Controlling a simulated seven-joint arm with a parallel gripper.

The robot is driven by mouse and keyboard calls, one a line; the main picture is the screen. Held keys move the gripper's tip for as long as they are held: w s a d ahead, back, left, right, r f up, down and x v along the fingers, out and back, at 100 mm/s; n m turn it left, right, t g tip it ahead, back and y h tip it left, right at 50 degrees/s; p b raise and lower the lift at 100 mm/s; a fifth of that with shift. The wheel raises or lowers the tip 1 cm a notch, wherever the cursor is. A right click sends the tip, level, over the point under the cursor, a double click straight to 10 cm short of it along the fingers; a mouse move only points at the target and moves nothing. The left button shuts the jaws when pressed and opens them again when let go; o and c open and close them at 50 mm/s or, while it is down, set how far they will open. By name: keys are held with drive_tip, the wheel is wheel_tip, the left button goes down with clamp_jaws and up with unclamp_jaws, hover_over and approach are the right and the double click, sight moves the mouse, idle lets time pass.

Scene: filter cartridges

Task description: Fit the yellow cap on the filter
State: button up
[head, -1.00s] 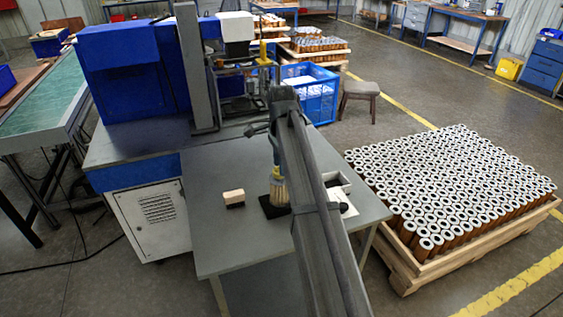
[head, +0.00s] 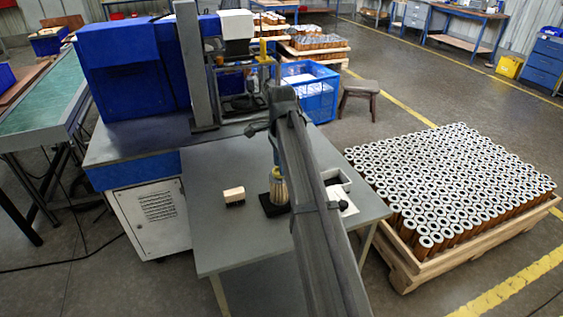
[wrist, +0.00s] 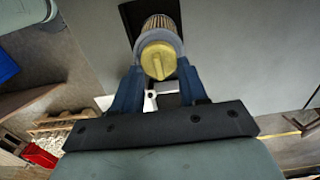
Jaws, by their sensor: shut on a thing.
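A white tray (head: 347,194) stands to the right, partly hidden by my arm. A blue machine (head: 120,70) stands behind the table at left. The table's front left is clear.

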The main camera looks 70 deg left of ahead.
drive_tip(key=o, duration=0.9)
drive_tip(key=shift+o, duration=0.4)
drive_tip(key=o, duration=0.3)
drive_tip(key=shift+o, duration=0.2)
drive_tip(key=shift+r, duration=0.35)
drive_tip(key=shift+r, duration=0.65)
drive_tip(key=shift+r, duration=0.1)
drive_tip(key=shift+r, duration=3.15)
